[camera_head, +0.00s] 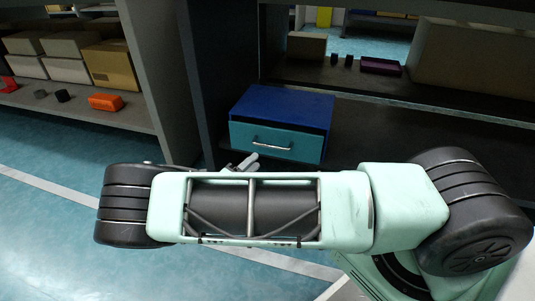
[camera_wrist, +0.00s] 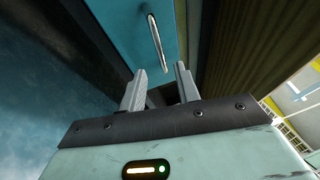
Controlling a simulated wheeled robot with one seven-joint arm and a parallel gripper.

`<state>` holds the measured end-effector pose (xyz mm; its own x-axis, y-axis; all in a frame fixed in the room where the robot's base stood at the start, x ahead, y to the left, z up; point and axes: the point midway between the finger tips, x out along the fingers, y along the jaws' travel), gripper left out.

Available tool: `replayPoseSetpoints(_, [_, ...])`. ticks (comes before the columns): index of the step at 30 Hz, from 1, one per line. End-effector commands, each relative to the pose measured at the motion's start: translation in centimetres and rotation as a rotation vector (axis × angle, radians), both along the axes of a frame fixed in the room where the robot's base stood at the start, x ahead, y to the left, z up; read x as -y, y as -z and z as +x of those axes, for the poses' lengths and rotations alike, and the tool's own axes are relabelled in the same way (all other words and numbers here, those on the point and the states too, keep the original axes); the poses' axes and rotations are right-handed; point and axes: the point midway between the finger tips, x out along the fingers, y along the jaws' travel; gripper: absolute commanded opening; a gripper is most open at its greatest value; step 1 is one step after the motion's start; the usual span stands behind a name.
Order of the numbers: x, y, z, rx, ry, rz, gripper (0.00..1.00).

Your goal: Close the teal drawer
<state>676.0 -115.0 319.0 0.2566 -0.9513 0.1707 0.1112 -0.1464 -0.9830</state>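The teal drawer (camera_head: 276,141) is the front of a blue box (camera_head: 285,105) on a dark shelf, with a silver bar handle (camera_head: 272,146) across it. In the head view the front looks close to flush with the box; I cannot tell how far out it stands. In the wrist view the teal front (camera_wrist: 128,30) and its handle (camera_wrist: 156,42) are ahead of my gripper (camera_wrist: 159,75). The two fingers are apart with nothing between them, and they do not appear to touch the handle. In the head view my gripper (camera_head: 243,163) is mostly hidden behind my arm, just below the drawer.
A grey upright panel (camera_head: 200,70) stands left of the box. Boxes (camera_head: 68,70) and an orange item (camera_head: 105,102) are on the left shelf. A large brown box (camera_head: 475,65) and small dark items are on the shelf behind. The blue floor at left is clear.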

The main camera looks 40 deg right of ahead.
Motion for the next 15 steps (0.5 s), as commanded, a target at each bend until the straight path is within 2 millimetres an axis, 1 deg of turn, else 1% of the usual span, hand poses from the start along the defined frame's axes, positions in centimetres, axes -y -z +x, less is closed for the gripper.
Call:
replayPoseSetpoints(1, [1.1, 0.2, 0.3, 0.001, 0.003, -0.003, 0.32])
replayPoseSetpoints(3, [2.4, -0.1, 0.6, 0.001, 0.004, -0.001, 0.32])
replayPoseSetpoints(9, [5.6, -0.7, 1.5, 0.001, 0.002, -0.002, 0.32])
replayPoseSetpoints(15, [7.1, -1.2, 1.9, 0.001, 0.000, -0.001, 0.32])
